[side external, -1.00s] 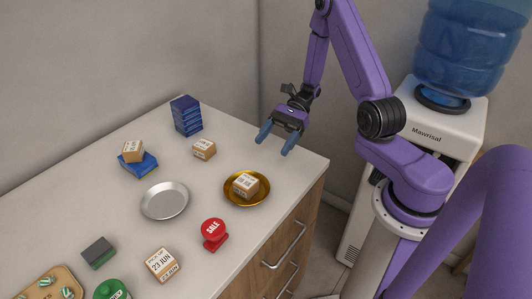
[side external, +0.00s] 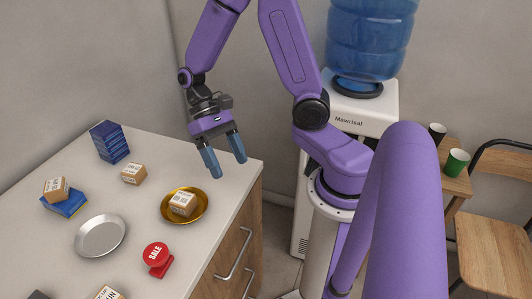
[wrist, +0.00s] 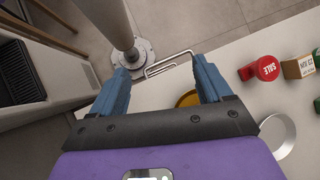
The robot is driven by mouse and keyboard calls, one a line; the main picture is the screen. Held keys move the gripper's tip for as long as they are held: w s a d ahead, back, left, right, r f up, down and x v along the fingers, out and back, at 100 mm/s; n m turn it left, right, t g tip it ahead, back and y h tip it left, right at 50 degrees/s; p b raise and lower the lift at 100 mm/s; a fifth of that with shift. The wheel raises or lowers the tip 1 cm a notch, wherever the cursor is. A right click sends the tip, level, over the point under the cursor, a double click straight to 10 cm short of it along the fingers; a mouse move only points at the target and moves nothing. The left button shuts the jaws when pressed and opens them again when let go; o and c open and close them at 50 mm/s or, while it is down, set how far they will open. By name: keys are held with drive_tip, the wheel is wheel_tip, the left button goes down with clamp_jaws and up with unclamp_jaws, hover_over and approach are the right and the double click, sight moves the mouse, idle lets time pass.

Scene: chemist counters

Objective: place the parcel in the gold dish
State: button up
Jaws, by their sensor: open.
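A small brown parcel with a white label (side external: 182,203) sits in the gold dish (side external: 200,214) near the counter's right edge. The gold dish partly shows in the wrist view (wrist: 188,99), between and behind my fingers. My gripper (side external: 226,166) is open and empty, above and a little right of the dish, apart from it. Other similar parcels are in view: one (side external: 134,173) on the counter left of the dish, one (side external: 56,190) on a blue box, and one (side external: 108,294) cut off at the bottom edge.
A silver dish (side external: 100,236) lies left of the gold dish. A red SALE sign (side external: 157,256) stands in front. A stack of blue boxes (side external: 109,142) is at the back left. A water cooler (side external: 362,112) stands beyond the counter's right end.

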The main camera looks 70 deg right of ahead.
drive_tip(key=s+r+n+t+h, duration=0.1)
drive_tip(key=s+r+n+t, duration=0.1)
drive_tip(key=s+n, duration=0.3)
drive_tip(key=s+a+r+n+t+h, duration=0.1)
drive_tip(key=s+r+n+t+h, duration=0.1)
drive_tip(key=n, duration=0.8)
drive_tip(key=shift+s+a+r+t, duration=0.25)
drive_tip(key=shift+s+r+t, duration=0.55)
drive_tip(key=shift+s+t, duration=0.7)
